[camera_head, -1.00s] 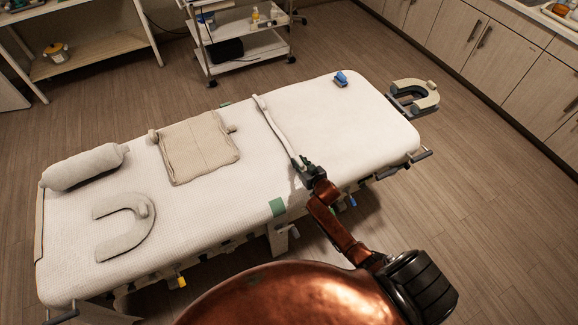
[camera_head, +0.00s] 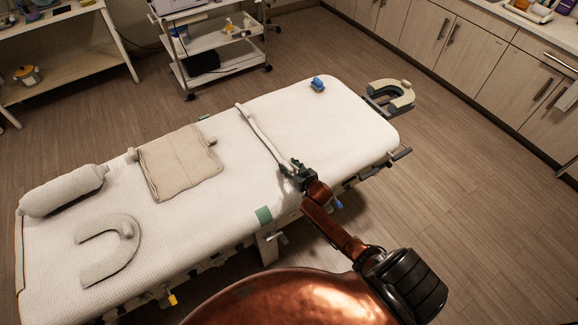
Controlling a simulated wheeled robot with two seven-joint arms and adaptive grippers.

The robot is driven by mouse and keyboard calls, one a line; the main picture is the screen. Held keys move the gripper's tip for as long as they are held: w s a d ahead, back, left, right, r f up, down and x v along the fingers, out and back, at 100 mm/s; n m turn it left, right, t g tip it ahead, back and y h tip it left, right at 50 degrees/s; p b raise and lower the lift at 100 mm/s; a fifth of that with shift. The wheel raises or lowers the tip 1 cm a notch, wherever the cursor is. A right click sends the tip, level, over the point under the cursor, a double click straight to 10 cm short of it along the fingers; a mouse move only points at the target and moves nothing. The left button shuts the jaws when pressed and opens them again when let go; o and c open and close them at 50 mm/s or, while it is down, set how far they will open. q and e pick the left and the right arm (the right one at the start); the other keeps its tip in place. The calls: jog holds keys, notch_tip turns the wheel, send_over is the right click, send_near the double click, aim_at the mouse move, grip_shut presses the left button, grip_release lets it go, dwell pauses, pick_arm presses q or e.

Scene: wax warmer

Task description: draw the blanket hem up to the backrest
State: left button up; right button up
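A white textured blanket (camera_head: 90,252) covers the left and middle of the massage table. Its hem (camera_head: 258,131) shows as a raised pale roll lying across the table from the far edge to the near edge. The smooth white backrest section (camera_head: 345,125) lies flat to the right of the hem. My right gripper (camera_head: 294,169) is at the near end of the hem, its dark fingers at or touching the roll. The fingers are too small to tell if they are closed on it. My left gripper is not in view.
On the table lie a grey bolster (camera_head: 62,191), a U-shaped cushion (camera_head: 108,252), a folded beige pad (camera_head: 178,165) and a small blue item (camera_head: 318,84). A face cradle (camera_head: 390,95) juts from the right end. A cart (camera_head: 212,62) stands behind; cabinets (camera_head: 465,65) line the right.

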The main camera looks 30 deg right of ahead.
jog(key=shift+a, duration=0.15)
jog(key=v, duration=1.2)
dwell(0.6)
